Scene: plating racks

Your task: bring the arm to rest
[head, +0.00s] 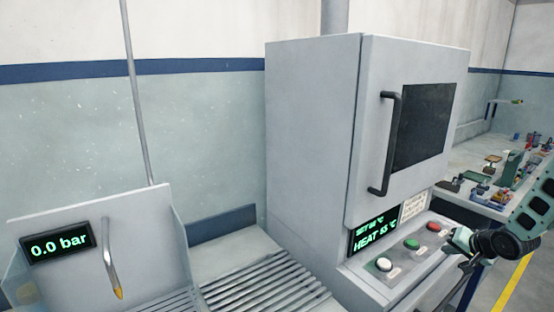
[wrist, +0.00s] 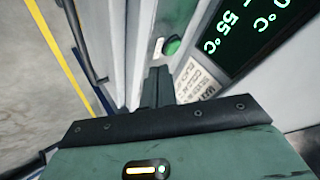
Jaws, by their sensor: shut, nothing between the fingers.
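My gripper (head: 450,247) is at the right of the head view, beside the front right of the oven's button panel. In the wrist view its dark fingers (wrist: 156,88) are together, with nothing between them, and point toward the panel. The green button (wrist: 172,46) shows just beyond the fingertips there. I cannot tell whether the fingers touch the panel. My arm reaches in from the right edge of the head view.
The grey oven (head: 312,130) has its door (head: 370,120) shut. Its display (head: 374,234) is lit above white, green and red (head: 433,227) buttons. A slatted rack (head: 265,290) and a 0.0 bar display (head: 58,244) stand left. A cluttered bench (head: 478,155) is behind my arm.

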